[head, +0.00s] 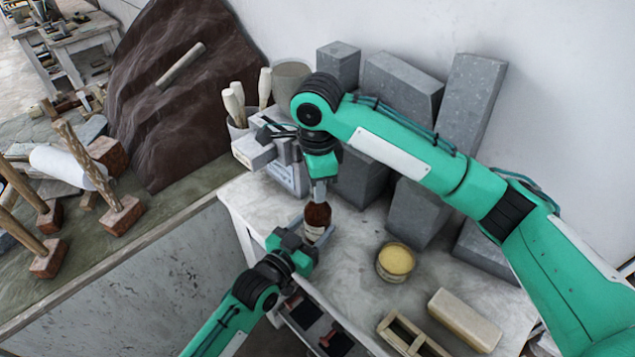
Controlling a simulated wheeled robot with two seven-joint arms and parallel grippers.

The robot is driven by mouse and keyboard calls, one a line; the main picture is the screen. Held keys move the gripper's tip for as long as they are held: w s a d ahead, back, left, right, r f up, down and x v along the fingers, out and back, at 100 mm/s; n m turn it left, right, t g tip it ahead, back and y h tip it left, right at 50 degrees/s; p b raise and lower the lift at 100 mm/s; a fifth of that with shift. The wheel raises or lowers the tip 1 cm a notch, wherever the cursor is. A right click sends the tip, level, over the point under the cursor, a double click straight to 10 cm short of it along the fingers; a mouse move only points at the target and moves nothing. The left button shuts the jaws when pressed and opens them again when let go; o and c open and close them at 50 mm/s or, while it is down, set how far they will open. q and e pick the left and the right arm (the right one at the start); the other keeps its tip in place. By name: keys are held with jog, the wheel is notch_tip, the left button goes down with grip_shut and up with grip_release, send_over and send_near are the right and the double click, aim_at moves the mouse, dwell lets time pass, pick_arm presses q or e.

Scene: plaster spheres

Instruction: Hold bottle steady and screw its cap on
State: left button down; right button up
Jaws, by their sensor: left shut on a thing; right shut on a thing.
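A dark brown bottle (317,217) with a pale label stands upright near the left edge of the light stone-topped table (365,295). My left gripper (314,234) is shut around the lower part of the bottle from the left and front. My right gripper (319,188) points down directly above the bottle and is shut at its top. The cap is hidden between the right fingers, so I cannot see how it sits on the neck.
Grey stone blocks (415,210) stand behind and to the right, against the wall. A round tin with yellow contents (396,260) and a beige block (464,319) sit on the right. Mallets (119,215) stand on the left bench.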

jog(key=m, duration=0.4)
jog(key=o, duration=0.9)
jog(key=shift+o, duration=0.2)
jog(key=shift+r, duration=2.25)
jog(key=shift+c, duration=0.4)
